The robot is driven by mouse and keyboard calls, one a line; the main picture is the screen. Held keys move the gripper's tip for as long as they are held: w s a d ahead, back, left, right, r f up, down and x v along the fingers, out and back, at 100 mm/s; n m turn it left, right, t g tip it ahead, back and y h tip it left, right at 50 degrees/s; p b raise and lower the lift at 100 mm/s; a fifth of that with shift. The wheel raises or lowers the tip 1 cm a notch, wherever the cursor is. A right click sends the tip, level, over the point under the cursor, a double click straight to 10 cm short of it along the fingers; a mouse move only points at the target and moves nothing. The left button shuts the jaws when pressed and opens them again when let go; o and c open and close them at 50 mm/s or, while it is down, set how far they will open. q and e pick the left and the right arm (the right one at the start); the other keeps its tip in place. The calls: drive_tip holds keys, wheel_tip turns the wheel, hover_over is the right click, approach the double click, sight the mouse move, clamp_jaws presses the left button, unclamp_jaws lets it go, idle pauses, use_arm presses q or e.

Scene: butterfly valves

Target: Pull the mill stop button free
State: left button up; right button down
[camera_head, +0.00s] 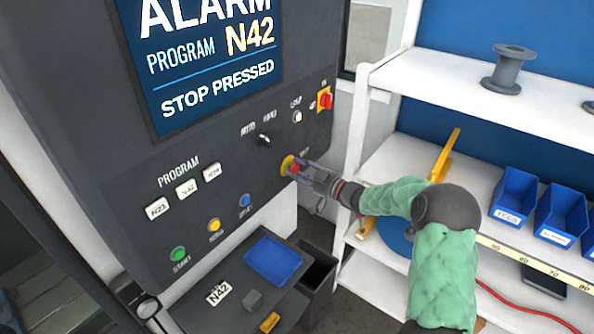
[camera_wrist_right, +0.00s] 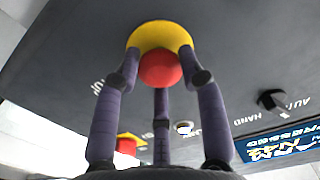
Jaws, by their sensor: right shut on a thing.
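The mill stop button is a red knob on a yellow round base on the dark control panel. It shows in the head view (camera_head: 291,167) and, large, in the right wrist view (camera_wrist_right: 160,68). My right gripper (camera_head: 297,170) reaches in from the right and is shut on the red knob. In the wrist view its purple fingers (camera_wrist_right: 160,85) stand around the knob, with tips close to the yellow base. The panel screen (camera_head: 215,50) reads ALARM, PROGRAM N42, STOP PRESSED. My left gripper is not in view.
The panel (camera_head: 120,130) has a black selector knob (camera_head: 264,140), a red-and-yellow switch (camera_head: 325,100), white program keys and green, yellow and blue buttons. Below is a shelf with a blue tray (camera_head: 273,262). A white rack (camera_head: 470,90) with blue bins stands right.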

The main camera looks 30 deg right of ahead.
drive_tip(key=c, duration=0.7)
unclamp_jaws()
drive_tip(key=shift+r, duration=0.25)
drive_tip(key=shift+c, duration=0.2)
drive_tip(key=shift+s, duration=0.1)
drive_tip(key=shift+s+d+f, duration=0.1)
drive_tip(key=shift+s+d, duration=0.15)
drive_tip(key=shift+s, duration=0.15)
drive_tip(key=v, duration=1.1)
